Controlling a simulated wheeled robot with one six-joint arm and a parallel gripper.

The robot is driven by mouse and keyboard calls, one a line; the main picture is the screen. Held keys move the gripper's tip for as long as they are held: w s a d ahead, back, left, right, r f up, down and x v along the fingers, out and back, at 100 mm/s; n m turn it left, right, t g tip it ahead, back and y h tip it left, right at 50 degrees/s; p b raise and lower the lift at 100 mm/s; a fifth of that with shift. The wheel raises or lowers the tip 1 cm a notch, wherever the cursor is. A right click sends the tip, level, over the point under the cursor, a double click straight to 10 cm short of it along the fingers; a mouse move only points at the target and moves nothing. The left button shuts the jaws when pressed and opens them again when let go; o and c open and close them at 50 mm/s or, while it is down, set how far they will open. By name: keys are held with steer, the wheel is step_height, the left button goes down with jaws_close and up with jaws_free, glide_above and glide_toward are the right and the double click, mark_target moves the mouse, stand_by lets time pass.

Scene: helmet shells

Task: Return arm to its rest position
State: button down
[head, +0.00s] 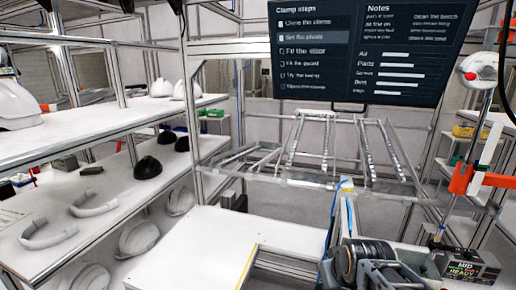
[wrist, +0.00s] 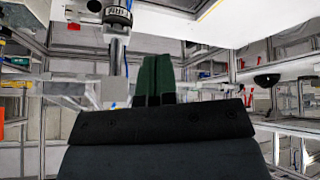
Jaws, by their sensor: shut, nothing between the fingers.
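My gripper (wrist: 156,78) shows in the wrist view as two dark green fingers side by side. They are shut with nothing between them, beyond the wide black gripper body. The fingers point at open space and touch nothing that I can see. In the head view the fingers cannot be made out; a grey and black jointed part at the bottom right looks like my arm.
A shelf rack on the left holds white helmet shells (head: 15,104), black shells (head: 147,167) and curved grey bands (head: 94,204). A white bench (head: 190,250) stands at the centre front, its top mostly clear. A metal frame (head: 325,180) and dark screen (head: 360,50) are behind.

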steer(key=s+a+f+m+g, duration=0.2)
steer(key=s+f+g, duration=0.2)
steer(key=s, duration=0.3)
step_height(320, 180, down, 8)
steer(key=t+b, duration=0.1)
steer(key=b, duration=0.9)
steer(key=shift+d+f, duration=0.25)
steer(key=shift+d, duration=0.1)
